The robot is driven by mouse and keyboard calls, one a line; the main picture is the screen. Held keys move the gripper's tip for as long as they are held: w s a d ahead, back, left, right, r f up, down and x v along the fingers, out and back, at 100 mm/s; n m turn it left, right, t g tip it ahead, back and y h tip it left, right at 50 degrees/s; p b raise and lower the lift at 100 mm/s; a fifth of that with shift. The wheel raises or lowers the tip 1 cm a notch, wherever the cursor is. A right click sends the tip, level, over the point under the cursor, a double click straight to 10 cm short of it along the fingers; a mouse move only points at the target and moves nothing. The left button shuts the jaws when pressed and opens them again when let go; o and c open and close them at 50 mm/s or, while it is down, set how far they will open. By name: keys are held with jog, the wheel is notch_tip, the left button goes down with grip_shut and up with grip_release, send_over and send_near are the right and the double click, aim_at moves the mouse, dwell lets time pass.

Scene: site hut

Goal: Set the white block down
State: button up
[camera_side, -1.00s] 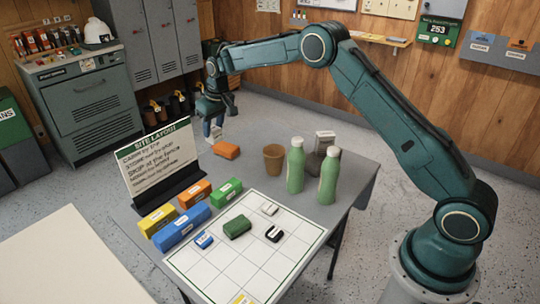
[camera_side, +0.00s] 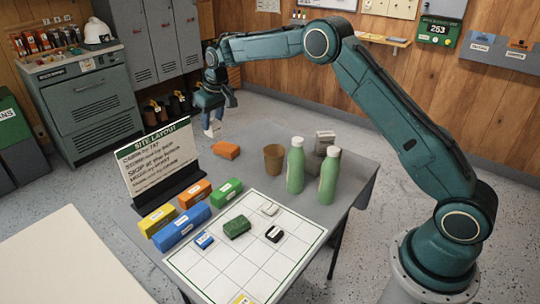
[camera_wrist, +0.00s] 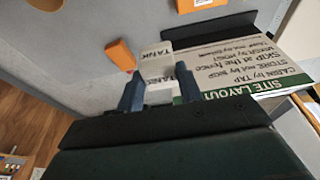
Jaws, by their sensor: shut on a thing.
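The white block (camera_wrist: 157,65), with lettering that looks like "TANK", is between the two fingers of my gripper (camera_wrist: 155,95) in the wrist view. In the side view my gripper (camera_side: 213,124) is near the far edge of the grey table, behind the sign and beyond the loose orange block. The block is small there and partly hidden by the fingers. It appears held above the table surface, with its exact height unclear.
A loose orange block (camera_side: 226,150) lies on the table near my gripper. A site layout sign (camera_side: 160,160) stands at left. A brown cup (camera_side: 273,158) and two green bottles (camera_side: 296,168) stand right. A white grid sheet (camera_side: 205,263) holds several small blocks.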

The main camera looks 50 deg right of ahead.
jog(key=shift+s+a+r+m, duration=0.1)
jog(key=shift+s+m, duration=0.4)
jog(key=shift+s, duration=0.15)
jog(key=s+d+m+g+h, duration=0.25)
jog(key=s+m, duration=1.45)
jog(key=s, duration=1.2)
jog(key=shift+g+h, duration=0.35)
notch_tip(320, 180, down, 16)
jog(key=shift+a+f, duration=0.1)
jog(key=shift+s, duration=0.1)
jog(key=shift+f, duration=1.85)
jog(key=shift+f, duration=0.1)
